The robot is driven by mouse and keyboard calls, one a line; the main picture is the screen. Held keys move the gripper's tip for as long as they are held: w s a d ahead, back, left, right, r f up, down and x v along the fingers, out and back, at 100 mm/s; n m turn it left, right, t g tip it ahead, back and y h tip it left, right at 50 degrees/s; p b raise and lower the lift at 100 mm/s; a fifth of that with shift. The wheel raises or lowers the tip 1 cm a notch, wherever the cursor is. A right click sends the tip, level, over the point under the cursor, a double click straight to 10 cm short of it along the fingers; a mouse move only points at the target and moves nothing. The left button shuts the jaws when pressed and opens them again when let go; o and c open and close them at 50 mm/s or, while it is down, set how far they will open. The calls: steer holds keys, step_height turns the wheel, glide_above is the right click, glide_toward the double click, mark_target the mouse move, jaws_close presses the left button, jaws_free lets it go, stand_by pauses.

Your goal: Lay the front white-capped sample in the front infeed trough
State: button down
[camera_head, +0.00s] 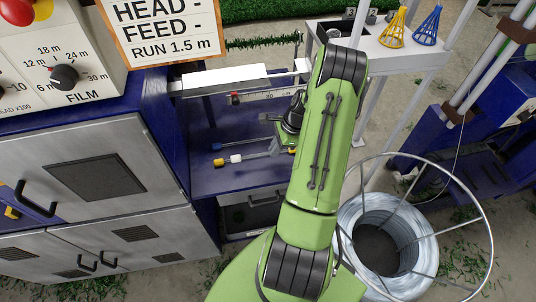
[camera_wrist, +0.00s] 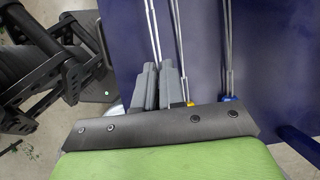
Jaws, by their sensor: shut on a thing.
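My gripper (camera_wrist: 158,88) is shut on a thin twisted-wire sample (camera_wrist: 151,22), whose strands run up from between the grey fingers. In the head view my gripper (camera_head: 285,142) is partly hidden behind my arm, over the blue shelf. A white cap (camera_head: 235,158) shows left of it and appears to belong to the held sample. Two other wire samples run alongside in the wrist view, one with a yellow cap end (camera_wrist: 188,103), one with a blue end (camera_wrist: 228,98). I cannot clearly tell which trough is the front infeed one; a ruled rail (camera_head: 262,96) stands behind the samples.
A blue-capped end (camera_head: 217,147) and a yellow-capped end (camera_head: 218,162) lie on the blue shelf (camera_head: 215,183). A wire coil in a round frame (camera_head: 400,225) stands at right. Grey cabinets (camera_head: 75,165) are at left. A white table (camera_head: 390,55) with two cones stands behind.

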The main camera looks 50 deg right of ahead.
mark_target(275, 162)
steer(key=shift+f+b, duration=0.45)
steer(key=shift+f, duration=2)
steer(key=c, duration=1.5)
jaws_free()
